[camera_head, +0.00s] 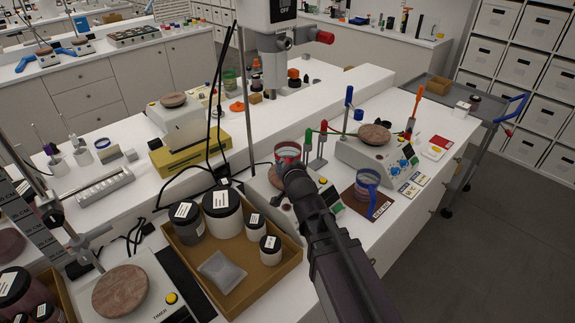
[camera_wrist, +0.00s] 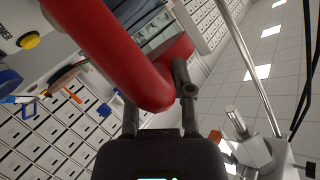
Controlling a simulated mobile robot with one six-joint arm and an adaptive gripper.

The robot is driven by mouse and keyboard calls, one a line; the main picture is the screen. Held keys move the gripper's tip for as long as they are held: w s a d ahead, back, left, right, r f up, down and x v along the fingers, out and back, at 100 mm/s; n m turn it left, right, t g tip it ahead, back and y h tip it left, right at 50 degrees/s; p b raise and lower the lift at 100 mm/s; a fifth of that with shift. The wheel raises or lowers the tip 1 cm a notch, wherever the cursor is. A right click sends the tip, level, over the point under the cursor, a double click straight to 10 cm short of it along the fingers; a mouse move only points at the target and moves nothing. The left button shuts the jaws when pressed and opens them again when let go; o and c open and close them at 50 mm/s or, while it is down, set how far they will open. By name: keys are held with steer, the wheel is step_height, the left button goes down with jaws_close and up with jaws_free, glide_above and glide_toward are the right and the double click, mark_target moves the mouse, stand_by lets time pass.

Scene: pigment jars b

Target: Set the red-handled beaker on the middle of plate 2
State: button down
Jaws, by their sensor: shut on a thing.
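The red-handled beaker (camera_head: 287,151) is a clear vessel with a red band, at the end of my arm in the head view. My gripper (camera_head: 290,167) is shut on its handle. In the wrist view the red handle (camera_wrist: 125,50) fills the upper middle, between the fingers of my gripper (camera_wrist: 160,100). The beaker is over or on a stirrer plate (camera_head: 274,179), which my arm partly hides; I cannot tell whether they touch. I cannot read which is plate 2.
A blue-handled beaker (camera_head: 367,184) stands on a brown mat (camera_head: 381,208) at right. Red and green upright probes (camera_head: 321,140) stand between the stirrers. A tray of jars (camera_head: 265,279) is left of my arm. A metal stand rod (camera_head: 247,100) rises behind the beaker.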

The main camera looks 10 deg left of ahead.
steer(key=shift+c, duration=2.1)
jaws_free()
steer(key=shift+r, duration=0.1)
